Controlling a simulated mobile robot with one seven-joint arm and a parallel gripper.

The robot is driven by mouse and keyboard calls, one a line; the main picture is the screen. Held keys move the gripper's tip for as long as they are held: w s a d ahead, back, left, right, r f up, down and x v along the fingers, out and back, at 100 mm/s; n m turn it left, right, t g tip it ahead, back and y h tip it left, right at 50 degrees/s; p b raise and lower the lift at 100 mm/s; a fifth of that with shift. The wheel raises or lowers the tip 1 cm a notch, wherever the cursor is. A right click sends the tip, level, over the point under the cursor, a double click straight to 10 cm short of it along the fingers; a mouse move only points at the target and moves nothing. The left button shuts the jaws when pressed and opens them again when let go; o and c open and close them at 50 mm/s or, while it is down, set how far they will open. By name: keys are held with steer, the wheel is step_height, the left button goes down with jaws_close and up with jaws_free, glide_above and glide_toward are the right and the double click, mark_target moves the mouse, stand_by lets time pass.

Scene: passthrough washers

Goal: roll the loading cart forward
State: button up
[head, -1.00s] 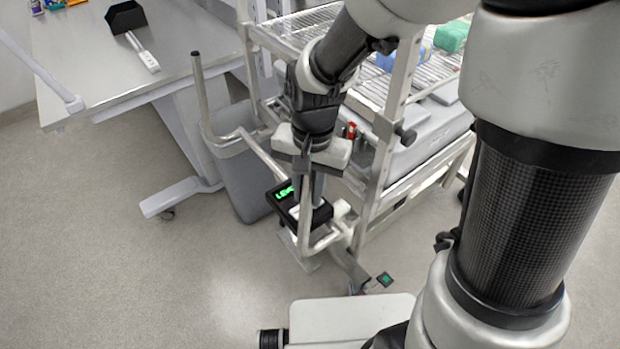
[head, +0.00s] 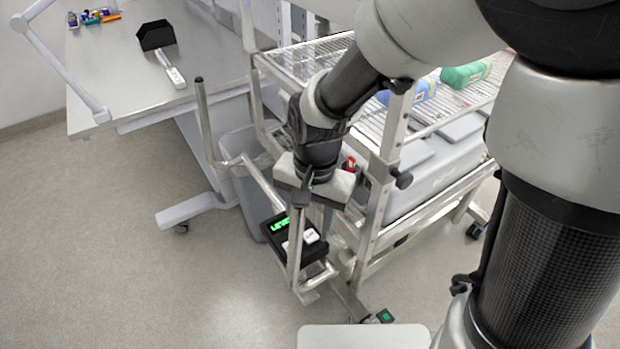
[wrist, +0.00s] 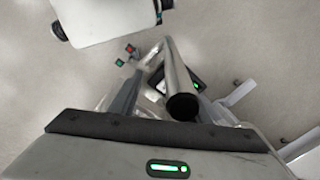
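The loading cart (head: 374,225) is a metal frame with a wire top shelf. Its bent tube handle (head: 206,125) rises at the near left. A black panel with green lettering (head: 283,228) sits at the handle. My gripper (head: 308,225) points down at the handle's right upright (head: 294,255). In the wrist view, that upright's dark end cap (wrist: 183,107) sits between the fingers of my gripper (wrist: 168,85). How firmly the fingers touch the tube cannot be told.
The cart carries a green pack (head: 466,75), a blue pack (head: 425,90) and grey bins (head: 430,175). A workbench (head: 110,75) with a wheeled foot stands left, a grey waste bin (head: 240,180) between it and the cart. The floor (head: 90,250) at front left is clear.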

step_height(320, 180, up, 17)
steer(key=p, duration=0.1)
steer(key=shift+s+d+r, duration=0.2)
steer(key=shift+d, duration=0.25)
